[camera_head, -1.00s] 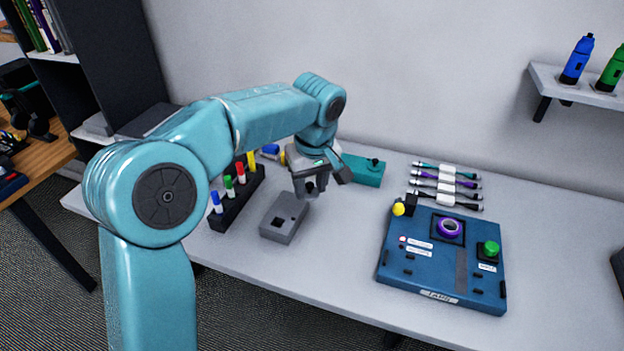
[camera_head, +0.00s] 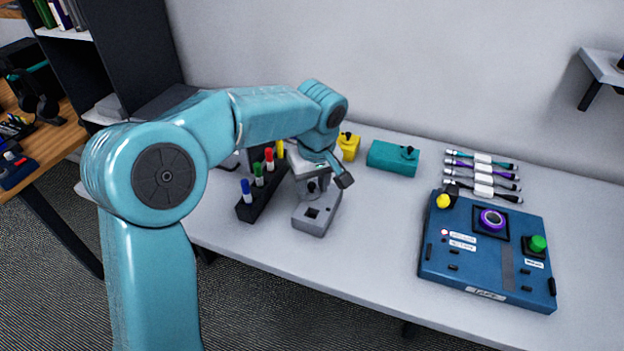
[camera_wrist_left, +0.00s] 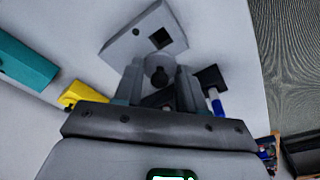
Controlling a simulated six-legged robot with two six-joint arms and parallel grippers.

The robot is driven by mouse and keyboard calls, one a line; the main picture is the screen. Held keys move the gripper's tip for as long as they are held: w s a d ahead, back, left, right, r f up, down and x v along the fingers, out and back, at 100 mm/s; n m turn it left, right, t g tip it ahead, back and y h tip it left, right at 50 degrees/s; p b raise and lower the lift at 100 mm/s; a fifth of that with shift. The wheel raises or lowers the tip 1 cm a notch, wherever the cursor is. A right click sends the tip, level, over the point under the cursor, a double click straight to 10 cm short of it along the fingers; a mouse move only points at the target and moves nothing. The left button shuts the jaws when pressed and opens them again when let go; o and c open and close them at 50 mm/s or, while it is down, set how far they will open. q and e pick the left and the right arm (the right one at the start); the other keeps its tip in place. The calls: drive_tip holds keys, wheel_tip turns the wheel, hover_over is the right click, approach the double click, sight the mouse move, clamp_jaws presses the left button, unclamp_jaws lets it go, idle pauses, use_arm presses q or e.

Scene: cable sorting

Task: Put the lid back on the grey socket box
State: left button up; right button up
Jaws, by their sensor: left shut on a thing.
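The grey socket box (camera_head: 309,227) sits on the table with a dark square hole in its top. It also shows in the wrist view (camera_wrist_left: 125,45), just beyond the fingertips. My left gripper (camera_head: 312,187) is over the back part of the box, pointing down. In the wrist view the left gripper (camera_wrist_left: 158,78) is shut on a dark round knob with a grey piece around it, which looks like the lid (camera_wrist_left: 157,62). Most of the lid is hidden by the fingers. I cannot tell whether it touches the box. My right gripper is not in view.
A black rack (camera_head: 262,203) of coloured markers stands close left of the box. A yellow box (camera_head: 349,147) and a teal box (camera_head: 392,158) stand behind. Several cables (camera_head: 483,168) lie at the back right, and a blue panel (camera_head: 487,270) lies right. The table between is clear.

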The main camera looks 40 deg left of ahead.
use_arm(q)
drive_tip(key=shift+a+f+b, duration=0.1)
drive_tip(key=shift+f+b, duration=0.4)
drive_tip(key=shift+f, duration=0.35)
drive_tip(key=shift+f+b, duration=1.85)
drive_tip(key=shift+f, duration=0.4)
drive_tip(key=shift+f, duration=0.1)
drive_tip(key=o, duration=1.6)
drive_tip(key=shift+c, duration=0.2)
drive_tip(key=shift+r+p, duration=2.7)
drive_tip(key=shift+r, duration=0.85)
